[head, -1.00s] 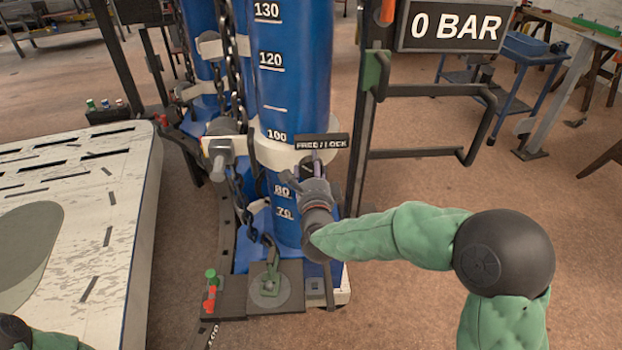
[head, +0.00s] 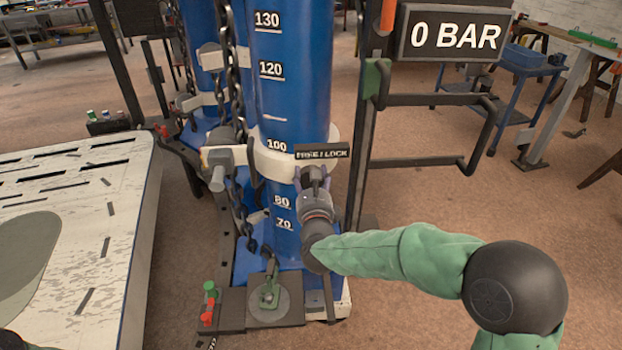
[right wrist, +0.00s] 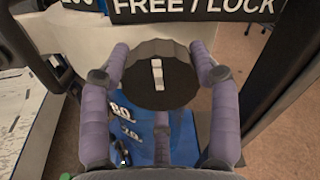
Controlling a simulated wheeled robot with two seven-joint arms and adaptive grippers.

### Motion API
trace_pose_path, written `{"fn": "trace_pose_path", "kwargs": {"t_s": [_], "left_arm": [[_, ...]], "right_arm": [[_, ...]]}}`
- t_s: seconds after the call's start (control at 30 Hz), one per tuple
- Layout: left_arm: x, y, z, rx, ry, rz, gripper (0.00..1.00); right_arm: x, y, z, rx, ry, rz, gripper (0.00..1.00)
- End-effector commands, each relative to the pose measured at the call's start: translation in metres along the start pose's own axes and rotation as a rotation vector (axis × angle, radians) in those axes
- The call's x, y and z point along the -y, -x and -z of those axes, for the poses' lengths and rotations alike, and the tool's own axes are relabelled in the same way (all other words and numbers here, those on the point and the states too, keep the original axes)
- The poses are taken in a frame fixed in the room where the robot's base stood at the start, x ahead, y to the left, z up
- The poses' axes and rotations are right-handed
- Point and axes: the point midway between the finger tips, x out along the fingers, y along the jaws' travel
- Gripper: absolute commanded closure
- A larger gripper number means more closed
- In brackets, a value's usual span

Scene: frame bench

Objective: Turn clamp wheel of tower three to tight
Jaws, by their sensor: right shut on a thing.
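The blue tower (head: 290,95) stands upright in the head view, marked with a number scale and wrapped by a cream clamp band (head: 272,162). A black FREE / LOCK label (head: 322,151) sits on the band's right front. My right gripper (head: 314,178) is just below that label. In the right wrist view, its purple fingers (right wrist: 160,75) are shut on the dark round clamp wheel (right wrist: 178,88) from both sides. A white mark on the wheel's face stands nearly upright under the label. The wheel is mostly hidden by the gripper in the head view. My left gripper is out of view.
A chain (head: 236,85) hangs along the tower's left side. A dark frame with a bar handle (head: 425,162) and a 0 BAR display (head: 456,34) stand to the right. A white slotted table (head: 75,215) is at the left.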

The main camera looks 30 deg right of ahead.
Motion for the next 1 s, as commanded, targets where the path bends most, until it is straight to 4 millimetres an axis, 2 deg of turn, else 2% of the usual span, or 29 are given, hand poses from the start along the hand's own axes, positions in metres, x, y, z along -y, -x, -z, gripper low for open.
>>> {"fn": "trace_pose_path", "kwargs": {"t_s": [0.67, 0.7, 0.77, 1.0], "left_arm": [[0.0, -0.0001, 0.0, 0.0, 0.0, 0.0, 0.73], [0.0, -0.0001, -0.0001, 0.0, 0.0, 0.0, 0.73], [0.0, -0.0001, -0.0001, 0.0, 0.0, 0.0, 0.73], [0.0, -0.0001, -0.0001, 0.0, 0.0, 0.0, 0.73]], "right_arm": [[0.0011, -0.0004, 0.0, 0.0, -0.064, 0.003, 0.71], [0.0011, -0.0004, 0.0, 0.0, -0.064, 0.003, 0.33], [0.001, -0.0004, 0.0001, 0.0, -0.064, 0.003, 0.16], [0.0003, -0.0001, 0.0002, 0.0, -0.063, 0.001, 0.15]]}}
